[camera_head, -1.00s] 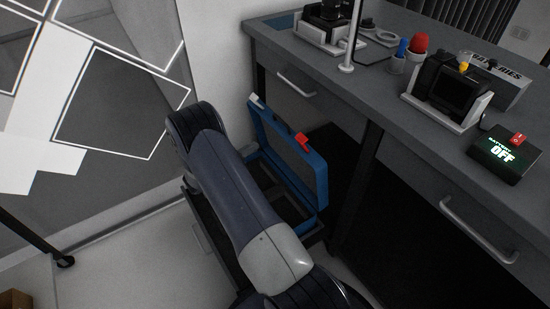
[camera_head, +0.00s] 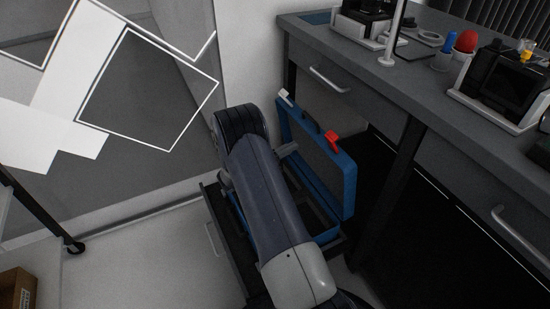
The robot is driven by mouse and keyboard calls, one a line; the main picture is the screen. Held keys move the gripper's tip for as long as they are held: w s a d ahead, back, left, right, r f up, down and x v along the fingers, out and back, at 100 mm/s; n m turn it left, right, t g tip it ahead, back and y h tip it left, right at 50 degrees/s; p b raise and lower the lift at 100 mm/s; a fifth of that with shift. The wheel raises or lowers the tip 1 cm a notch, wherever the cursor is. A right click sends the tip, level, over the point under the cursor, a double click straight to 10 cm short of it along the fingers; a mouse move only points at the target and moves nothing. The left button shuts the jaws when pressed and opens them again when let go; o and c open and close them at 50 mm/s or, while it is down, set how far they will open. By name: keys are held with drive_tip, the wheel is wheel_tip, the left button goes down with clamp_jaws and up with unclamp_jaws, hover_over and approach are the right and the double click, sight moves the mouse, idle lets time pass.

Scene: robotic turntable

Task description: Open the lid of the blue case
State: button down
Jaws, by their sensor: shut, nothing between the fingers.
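The blue case (camera_head: 347,190) stands on a low dark stand below the desk. Its lid is raised and stands nearly upright, with its edge toward the desk side. The lid edge carries a red latch (camera_head: 332,137), a white latch (camera_head: 287,95) and a dark handle between them. The case's bottom part lies low, mostly hidden behind my arm. My arm reaches over the case's left side. A small grey part of my gripper (camera_head: 289,149) shows beside the lid's inner side. The gripper is shut and empty; most of it is hidden by my arm, and contact with the lid cannot be told.
The grey desk (camera_head: 440,97) with drawer handles stands to the right, close behind the lid. It bears a black device (camera_head: 508,75) and a cup with red and blue tools. A cardboard box (camera_head: 18,289) is at lower left.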

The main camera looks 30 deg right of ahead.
sight(317, 132)
drive_tip(key=b+x, duration=0.1)
drive_tip(key=x, duration=0.3)
drive_tip(key=shift+d+r, duration=0.1)
drive_tip(key=shift+d, duration=0.3)
drive_tip(key=shift+y, duration=0.5)
drive_tip(key=d, duration=0.3)
drive_tip(key=d+r+p, duration=0.1)
drive_tip(key=d, duration=0.1)
drive_tip(key=shift+s+d+r, duration=0.15)
drive_tip(key=shift+d, duration=0.25)
drive_tip(key=shift+a, duration=0.1)
